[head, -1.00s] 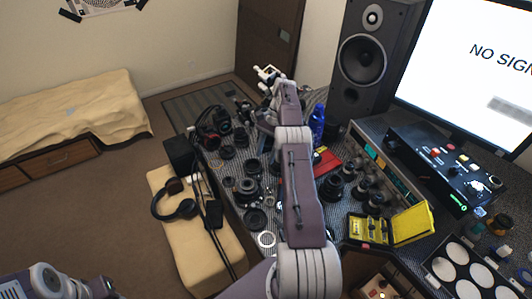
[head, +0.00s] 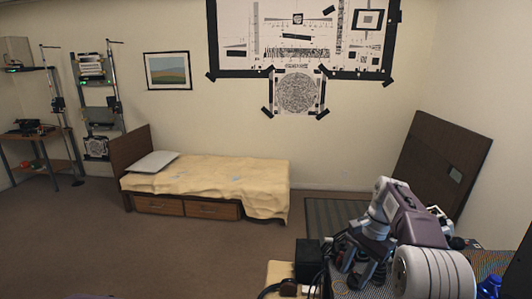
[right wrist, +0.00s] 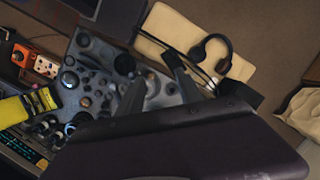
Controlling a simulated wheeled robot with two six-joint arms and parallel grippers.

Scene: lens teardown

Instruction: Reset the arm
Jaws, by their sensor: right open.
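My right arm rises from the lower right of the head view, folds at a white elbow and comes down with its gripper (head: 362,272) low over the bench's left end. In the right wrist view the two dark fingers (right wrist: 158,78) stand apart with nothing between them. Below them is the patterned bench top (right wrist: 105,88) with several dark lens parts; whether the fingers touch any cannot be told. My left gripper is out of view.
Headphones (right wrist: 212,50) lie on a cream padded bench (right wrist: 172,28) beside the work bench. A yellow case (right wrist: 14,110) is at the left. A bed (head: 215,180) stands by the far wall, with open carpet (head: 150,250) before it.

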